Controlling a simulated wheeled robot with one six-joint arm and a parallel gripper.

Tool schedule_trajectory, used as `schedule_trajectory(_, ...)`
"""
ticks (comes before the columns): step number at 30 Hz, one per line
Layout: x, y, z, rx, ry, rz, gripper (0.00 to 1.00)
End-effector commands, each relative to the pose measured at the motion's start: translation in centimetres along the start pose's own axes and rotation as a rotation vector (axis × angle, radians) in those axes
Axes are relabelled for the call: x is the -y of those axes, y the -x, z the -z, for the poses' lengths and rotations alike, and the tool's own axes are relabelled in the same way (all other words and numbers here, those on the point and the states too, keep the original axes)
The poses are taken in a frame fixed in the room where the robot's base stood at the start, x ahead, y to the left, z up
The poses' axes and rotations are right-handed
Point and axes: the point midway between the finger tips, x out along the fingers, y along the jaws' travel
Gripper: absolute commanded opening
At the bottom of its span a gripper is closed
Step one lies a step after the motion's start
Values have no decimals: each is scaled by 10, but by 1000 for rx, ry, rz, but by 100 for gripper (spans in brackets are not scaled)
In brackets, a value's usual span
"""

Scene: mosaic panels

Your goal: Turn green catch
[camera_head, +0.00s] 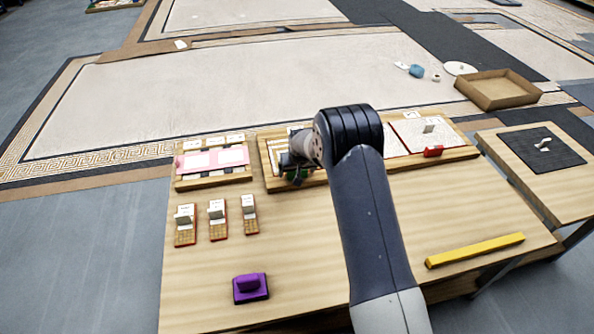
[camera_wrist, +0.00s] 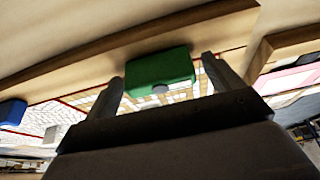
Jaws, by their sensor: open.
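The green catch (camera_wrist: 160,67) is a green block on the edge of a wooden frame in the wrist view, with a small grey round part at its lower edge. My gripper (camera_wrist: 163,75) is open, with one finger on each side of the catch. I cannot tell whether the fingers touch it. In the head view my gripper (camera_head: 291,165) is at the left part of the wooden panel frame (camera_head: 268,172). Only a dark green bit of the catch (camera_head: 297,175) shows there, and my arm hides part of the panel.
A red catch (camera_head: 433,151) sits on the frame's right part. A pink panel (camera_head: 213,160) stands left. Several small tile holders, a purple block (camera_head: 250,287) and a yellow bar (camera_head: 475,250) lie on the table. A blue catch (camera_wrist: 12,112) shows in the wrist view. The table's front middle is clear.

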Motion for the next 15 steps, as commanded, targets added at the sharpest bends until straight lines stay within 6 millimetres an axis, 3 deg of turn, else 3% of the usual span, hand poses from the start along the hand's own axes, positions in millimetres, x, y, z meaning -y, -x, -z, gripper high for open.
schedule_trajectory(5, 0, 0, 0, 0, 0, 0, 87)
schedule_trajectory(15, 0, 0, 0, 0, 0, 0, 60)
